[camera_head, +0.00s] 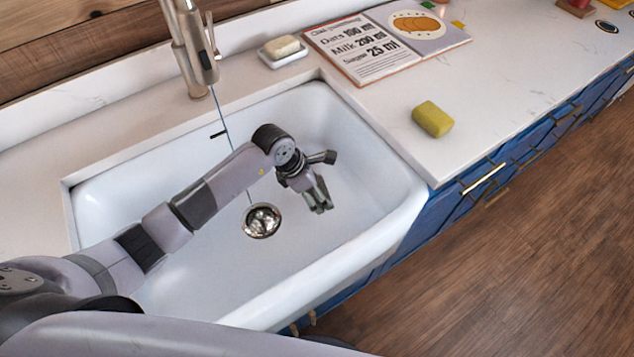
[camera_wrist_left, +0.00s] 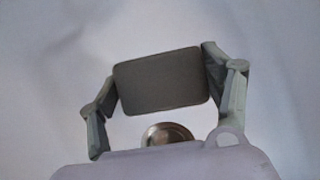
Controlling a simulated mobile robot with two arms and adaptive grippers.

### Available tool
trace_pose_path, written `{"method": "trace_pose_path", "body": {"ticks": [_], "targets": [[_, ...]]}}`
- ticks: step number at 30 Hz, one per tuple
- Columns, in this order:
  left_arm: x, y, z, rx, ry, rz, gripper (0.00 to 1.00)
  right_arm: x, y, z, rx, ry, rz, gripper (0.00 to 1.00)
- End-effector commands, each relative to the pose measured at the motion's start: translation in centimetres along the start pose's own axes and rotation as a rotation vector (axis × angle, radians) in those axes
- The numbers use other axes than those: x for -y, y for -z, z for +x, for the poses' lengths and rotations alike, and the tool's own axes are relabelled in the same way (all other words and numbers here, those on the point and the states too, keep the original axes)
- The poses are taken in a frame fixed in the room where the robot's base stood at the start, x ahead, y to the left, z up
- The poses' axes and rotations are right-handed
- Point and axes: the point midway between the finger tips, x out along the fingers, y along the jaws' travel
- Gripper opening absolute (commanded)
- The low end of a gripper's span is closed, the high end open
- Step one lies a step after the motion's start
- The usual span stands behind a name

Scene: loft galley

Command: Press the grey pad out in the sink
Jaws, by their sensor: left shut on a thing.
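The grey pad (camera_wrist_left: 160,80) is a dark, rounded rectangle in the left wrist view. My left gripper (camera_wrist_left: 160,85) is shut on it, with one finger against each short side. In the head view my left gripper (camera_head: 318,190) is inside the white sink (camera_head: 345,130), right of the drain (camera_head: 261,220). The pad is hard to make out there among the fingers. The drain also shows behind the pad in the left wrist view (camera_wrist_left: 168,133). I cannot tell whether the pad touches the sink floor. My right gripper is not in view.
The tap (camera_head: 190,45) stands behind the sink, with a thin line running from its spout toward the drain. A soap dish (camera_head: 284,58), an open recipe book (camera_head: 375,45) and a yellow-green sponge (camera_head: 432,119) lie on the counter. The sink's right part is clear.

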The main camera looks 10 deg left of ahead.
Motion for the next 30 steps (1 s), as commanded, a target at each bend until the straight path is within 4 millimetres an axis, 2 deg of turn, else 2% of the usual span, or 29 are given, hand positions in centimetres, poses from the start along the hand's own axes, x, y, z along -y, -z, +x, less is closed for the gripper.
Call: {"method": "trace_pose_path", "body": {"ticks": [8,24,30], "targets": [[0.1,0.6,1.4,0.002,-0.004,-0.016,0.50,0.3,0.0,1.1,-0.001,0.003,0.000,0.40],[0.1,3.0,7.1,0.002,-0.003,-0.015,0.50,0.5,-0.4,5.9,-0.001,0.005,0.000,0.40],[0.1,3.5,8.1,0.002,-0.005,-0.013,0.50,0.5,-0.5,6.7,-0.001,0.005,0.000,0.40]]}}
